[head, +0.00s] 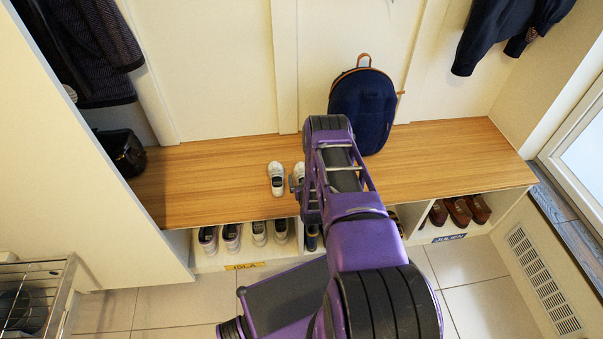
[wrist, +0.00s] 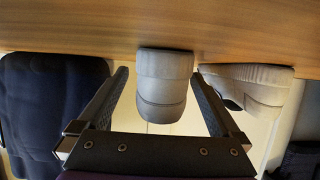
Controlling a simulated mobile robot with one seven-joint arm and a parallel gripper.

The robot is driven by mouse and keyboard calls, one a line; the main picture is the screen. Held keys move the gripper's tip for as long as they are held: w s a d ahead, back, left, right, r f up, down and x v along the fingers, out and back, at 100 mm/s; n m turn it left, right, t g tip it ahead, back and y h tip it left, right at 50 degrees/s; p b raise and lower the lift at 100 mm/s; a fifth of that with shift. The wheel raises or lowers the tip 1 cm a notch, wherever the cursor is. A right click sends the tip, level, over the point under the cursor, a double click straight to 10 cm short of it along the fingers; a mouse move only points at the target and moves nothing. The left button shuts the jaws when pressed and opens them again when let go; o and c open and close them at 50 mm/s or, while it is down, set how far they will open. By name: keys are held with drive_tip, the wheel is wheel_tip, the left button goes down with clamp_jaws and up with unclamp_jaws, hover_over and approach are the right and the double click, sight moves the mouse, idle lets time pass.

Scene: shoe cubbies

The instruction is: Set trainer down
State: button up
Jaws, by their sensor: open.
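Two white trainers stand side by side on the wooden bench top (head: 215,180). The left trainer (head: 277,179) is in full view; the right trainer (head: 298,174) is partly hidden by my arm in the head view. The wrist view looks upside down, with the bench (wrist: 160,28) along its top. There my gripper (wrist: 160,74) is open, with one finger on each side of the right trainer (wrist: 163,90). Gaps show between the fingers and the shoe, which appears to rest on the bench. The left trainer (wrist: 255,85) sits just outside one finger.
A dark blue backpack (head: 361,105) stands on the bench to the right of the trainers, near the wall. A black bag (head: 121,153) is at the far left end. Cubbies below hold more shoes, including brown ones (head: 459,212). The bench's right part is clear.

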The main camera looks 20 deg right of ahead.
sight(302, 175)
clamp_jaws()
wheel_tip(302, 175, up, 10)
drive_tip(key=shift+f+p, duration=0.1)
drive_tip(key=shift+p, duration=1)
drive_tip(key=shift+a+r, duration=0.15)
drive_tip(key=shift+r, duration=0.35)
drive_tip(key=s+a+r+n+y+p, duration=0.1)
drive_tip(key=a+r, duration=0.4)
drive_tip(key=r, duration=0.5)
drive_tip(key=s+a+r+n+y+p, duration=0.1)
drive_tip(key=s+a+r, duration=0.3)
drive_tip(key=r, duration=0.6)
drive_tip(key=s+a+r+n+y+p, duration=0.1)
drive_tip(key=s+a+r+p, duration=0.1)
drive_tip(key=a+r, duration=0.6)
wheel_tip(302, 175, up, 3)
drive_tip(key=shift+s+r+t+y+p, duration=0.1)
drive_tip(key=shift+s+t+y+p, duration=0.2)
drive_tip(key=shift+s+y+p, duration=0.15)
